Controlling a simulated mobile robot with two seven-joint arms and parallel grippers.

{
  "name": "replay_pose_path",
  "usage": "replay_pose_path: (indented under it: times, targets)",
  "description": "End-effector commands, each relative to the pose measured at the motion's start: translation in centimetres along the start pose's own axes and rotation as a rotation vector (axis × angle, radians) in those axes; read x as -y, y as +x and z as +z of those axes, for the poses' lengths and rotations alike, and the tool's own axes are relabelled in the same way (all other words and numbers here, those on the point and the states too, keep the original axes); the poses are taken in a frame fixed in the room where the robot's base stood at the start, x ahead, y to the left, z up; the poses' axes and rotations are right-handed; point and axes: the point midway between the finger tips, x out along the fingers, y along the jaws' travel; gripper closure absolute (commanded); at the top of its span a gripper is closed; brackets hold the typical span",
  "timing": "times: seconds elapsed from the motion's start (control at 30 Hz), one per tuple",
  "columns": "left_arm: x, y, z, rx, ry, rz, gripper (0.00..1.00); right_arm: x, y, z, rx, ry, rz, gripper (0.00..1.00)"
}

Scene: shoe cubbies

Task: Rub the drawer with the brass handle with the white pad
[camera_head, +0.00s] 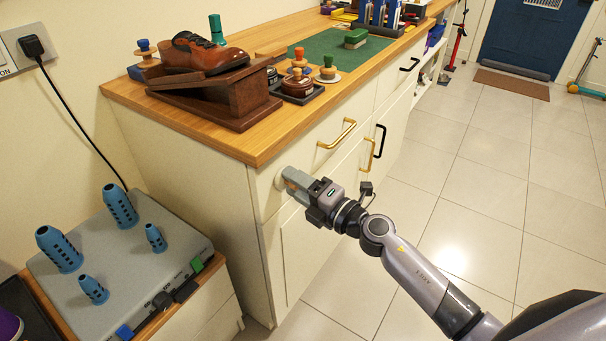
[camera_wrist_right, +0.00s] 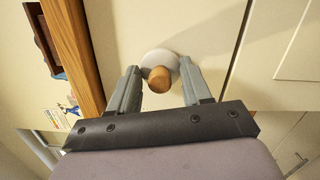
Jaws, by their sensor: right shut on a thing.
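The drawer (camera_head: 303,155) with the brass handle (camera_head: 337,134) is the cream top drawer at the near end of the cabinet. It is closed, and its front also shows in the right wrist view (camera_wrist_right: 215,28). My right gripper (camera_head: 288,180) is shut on the white pad (camera_head: 280,178), left of and below the brass handle. In the right wrist view, the fingers (camera_wrist_right: 159,74) flank the pad's round wooden knob (camera_wrist_right: 160,80). The white disc (camera_wrist_right: 158,57) faces the drawer front and appears to be against it. My left gripper is out of view.
On the wooden top (camera_head: 262,143) stand a brown shoe on a wooden stand (camera_head: 220,90), several knobbed brushes and tins, and a green mat (camera_head: 330,52). A black handle (camera_head: 380,140) is further right. A grey box (camera_head: 120,255) stands lower left. The tiled floor is open.

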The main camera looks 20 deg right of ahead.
Motion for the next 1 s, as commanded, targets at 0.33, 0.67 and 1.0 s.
replay_pose_path:
  times: [0.33, 0.67, 1.0]
  targets:
    - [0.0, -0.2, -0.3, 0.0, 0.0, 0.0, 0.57, -0.3, 0.1, -1.1, -0.008, 0.0, 0.004, 0.76]
    - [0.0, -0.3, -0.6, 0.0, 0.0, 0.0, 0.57, -0.2, -2.4, -0.7, -0.006, -0.001, 0.0, 0.76]
    - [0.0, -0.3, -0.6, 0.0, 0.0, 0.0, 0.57, -0.2, -5.5, -0.2, -0.004, 0.0, 0.001, 0.76]
